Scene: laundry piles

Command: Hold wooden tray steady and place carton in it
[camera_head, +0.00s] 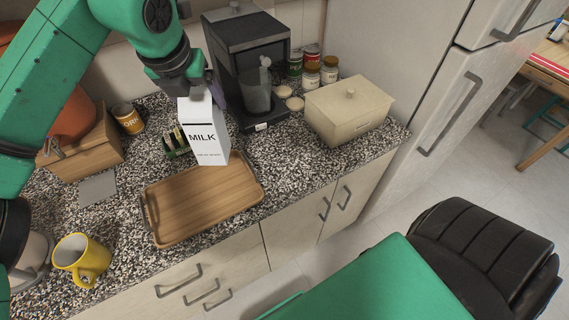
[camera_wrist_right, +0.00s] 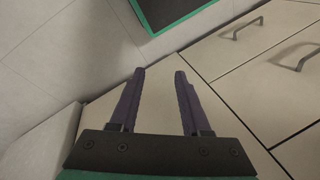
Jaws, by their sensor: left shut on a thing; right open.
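The white milk carton (camera_head: 206,138), marked MILK, is upright at the back edge of the wooden tray (camera_head: 180,214). My left gripper (camera_head: 204,92) is shut on the top of the carton from above. Whether the carton's base touches the tray or hangs just above it, I cannot tell. The tray lies flat on the speckled counter, and its visible surface is bare. My right gripper (camera_wrist_right: 160,75) is open and empty in the right wrist view, in front of pale cabinet fronts. No gripper is on the tray.
A black coffee machine (camera_head: 240,45) stands right behind the carton. A cream bread box (camera_head: 348,105) and several jars are to the right. A yellow mug (camera_head: 80,258) stands left of the tray near the front. A wooden box (camera_head: 88,150) is at the back left.

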